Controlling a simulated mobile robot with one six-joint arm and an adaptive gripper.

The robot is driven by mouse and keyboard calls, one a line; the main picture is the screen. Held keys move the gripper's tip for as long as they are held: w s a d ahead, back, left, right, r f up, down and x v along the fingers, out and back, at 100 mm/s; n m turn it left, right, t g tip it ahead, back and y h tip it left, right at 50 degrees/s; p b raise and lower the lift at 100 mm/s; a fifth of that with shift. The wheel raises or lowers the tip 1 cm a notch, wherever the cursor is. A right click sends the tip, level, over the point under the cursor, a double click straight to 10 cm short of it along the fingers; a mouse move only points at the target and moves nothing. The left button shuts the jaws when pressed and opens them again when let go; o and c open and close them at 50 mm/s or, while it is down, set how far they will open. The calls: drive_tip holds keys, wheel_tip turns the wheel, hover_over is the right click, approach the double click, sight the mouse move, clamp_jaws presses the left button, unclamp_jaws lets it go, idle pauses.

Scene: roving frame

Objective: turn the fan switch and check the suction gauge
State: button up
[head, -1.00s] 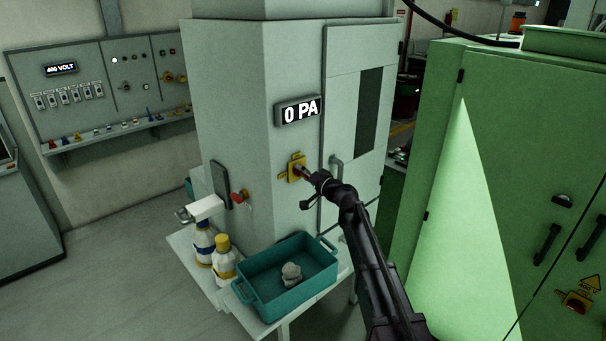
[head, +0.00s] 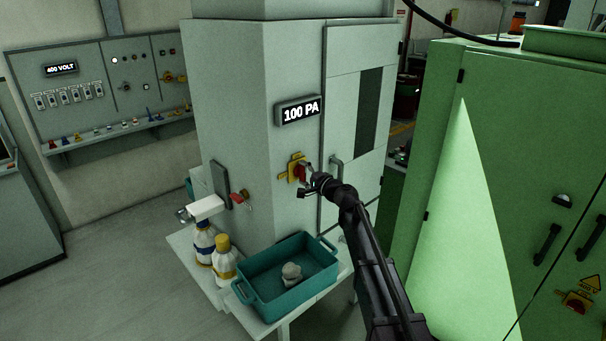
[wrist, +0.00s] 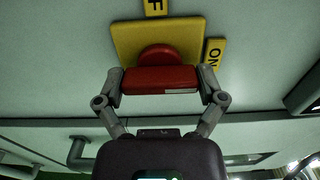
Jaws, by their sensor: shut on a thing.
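The fan switch (head: 300,172) is a red handle on a yellow plate on the front of the pale cabinet. In the wrist view the red handle (wrist: 160,79) lies across the picture between the two fingers of my gripper (wrist: 161,84), which is shut on it. An "ON" label (wrist: 213,54) and a partly cut-off label ending in "F" (wrist: 153,6) sit beside the plate. In the head view my gripper (head: 311,172) reaches the switch from the right. The suction gauge (head: 298,112), above the switch, reads 100 PA.
A teal tray (head: 246,290) with a greyish lump (head: 292,274) stands on a small table below. A green cabinet (head: 520,140) fills the right side. A panel reading 400 VOLT (head: 105,85) is at the back left.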

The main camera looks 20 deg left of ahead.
drive_tip(key=o, duration=0.8)
drive_tip(key=v, duration=1.2)
drive_tip(key=shift+f, duration=0.1)
drive_tip(key=s+d+f+n+g+h, duration=0.2)
drive_tip(key=s+d+f+h, duration=0.3)
drive_tip(key=s+d, duration=0.3)
drive_tip(key=s+d+f+n+g+h+b, duration=0.1)
drive_tip(key=s+d+f+g+h, duration=0.3)
drive_tip(key=s+d+f, duration=0.4)
drive_tip(key=s+d+f+n+g+h+b, duration=0.1)
drive_tip(key=s+d+f+n+g+h, duration=0.2)
drive_tip(key=s+d+f+h, duration=0.3)
drive_tip(key=shift+s+d+f+n+g, duration=0.2)
drive_tip(key=shift+s+d, duration=0.5)
drive_tip(key=shift+d, duration=0.75)
drive_tip(key=shift+s+d+f+n+g, duration=0.1)
drive_tip(key=shift+s+d+f, duration=0.2)
drive_tip(key=shift+s+d, duration=0.8)
drive_tip(key=shift+s+d+f+n+g, duration=0.1)
drive_tip(key=shift+s+d+f, duration=0.2)
drive_tip(key=shift+d, duration=1.55)
